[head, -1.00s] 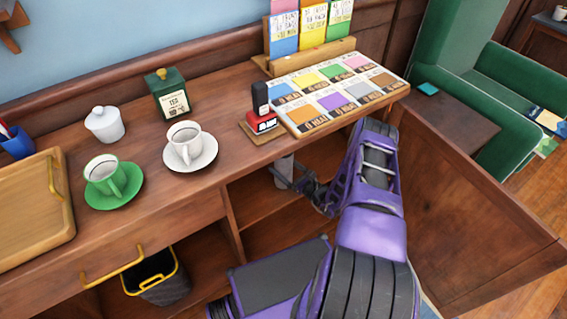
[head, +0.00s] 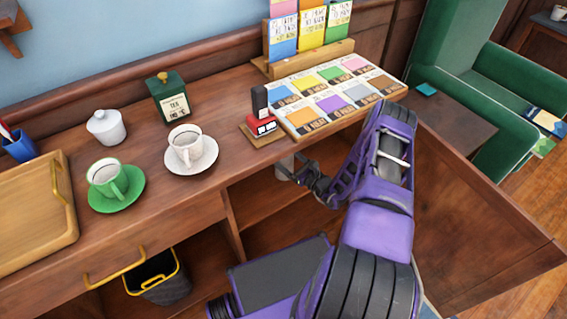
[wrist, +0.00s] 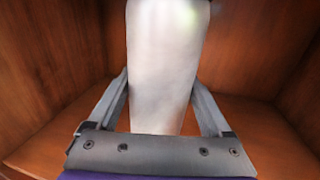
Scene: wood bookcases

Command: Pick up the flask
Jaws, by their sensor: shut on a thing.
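The flask (wrist: 166,70) is a pale grey-white, smooth, upright body in the middle of the wrist view. Its top runs out of that picture. My gripper (wrist: 164,90) has one finger on each side of it and is shut on it. In the head view my gripper (head: 296,178) reaches into the shelf opening under the counter. Only a small pale piece of the flask (head: 285,163) shows there, just below the counter edge; the counter hides the rest.
Wooden walls of the compartment (wrist: 55,60) stand close on both sides. On the counter above are a red and black stamp (head: 262,122), a white cup (head: 186,146), a green cup (head: 106,177) and a card board (head: 335,98). An open door panel (head: 480,205) stands to the right.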

